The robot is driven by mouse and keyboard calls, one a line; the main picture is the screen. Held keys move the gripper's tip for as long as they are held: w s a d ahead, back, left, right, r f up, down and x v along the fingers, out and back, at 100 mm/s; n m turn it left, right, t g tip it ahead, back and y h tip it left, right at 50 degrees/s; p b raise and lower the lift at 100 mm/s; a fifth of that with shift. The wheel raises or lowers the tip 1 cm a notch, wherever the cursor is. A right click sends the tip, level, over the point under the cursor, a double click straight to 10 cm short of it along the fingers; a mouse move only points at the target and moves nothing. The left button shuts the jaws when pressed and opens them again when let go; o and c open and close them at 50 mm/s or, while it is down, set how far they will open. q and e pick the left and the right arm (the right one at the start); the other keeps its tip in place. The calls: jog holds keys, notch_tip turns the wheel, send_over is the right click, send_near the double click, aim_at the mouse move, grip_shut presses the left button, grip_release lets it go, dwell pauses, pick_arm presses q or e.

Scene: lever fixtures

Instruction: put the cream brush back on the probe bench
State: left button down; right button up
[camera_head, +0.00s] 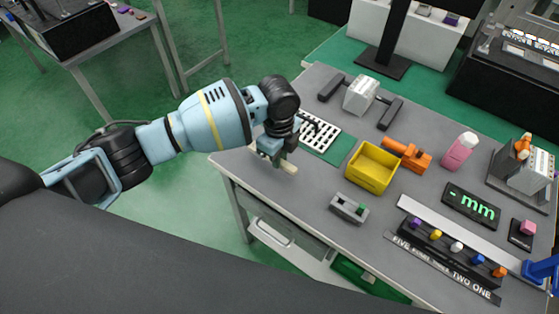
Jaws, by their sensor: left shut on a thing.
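My left gripper (275,152) comes in from the left over the left corner of the grey bench (300,205). It is shut on the cream brush (288,167), whose pale end shows just below the fingers. The rest of the brush is hidden by the gripper. I cannot tell whether the brush touches the bench top. My right gripper is not in view.
A white slotted plate on a green mat (341,149) lies right of the gripper. A yellow bin (371,168), an orange tool (408,154), a small grey fixture (349,208) and a pink bottle (459,151) stand further right. Bare bench top shows along the front left edge.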

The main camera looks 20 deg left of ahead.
pick_arm(q)
jog(key=shift+w+a, duration=0.1)
jog(key=shift+w, duration=0.2)
jog(key=shift+w+f, duration=0.1)
jog(key=shift+f, duration=1.65)
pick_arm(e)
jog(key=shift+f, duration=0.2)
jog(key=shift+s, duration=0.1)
pick_arm(q)
jog(key=shift+f, duration=0.2)
jog(key=c, duration=1.4)
grip_release()
jog(key=shift+o, duration=0.3)
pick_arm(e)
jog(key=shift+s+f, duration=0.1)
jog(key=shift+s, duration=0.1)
pick_arm(q)
jog(key=shift+r, duration=0.2)
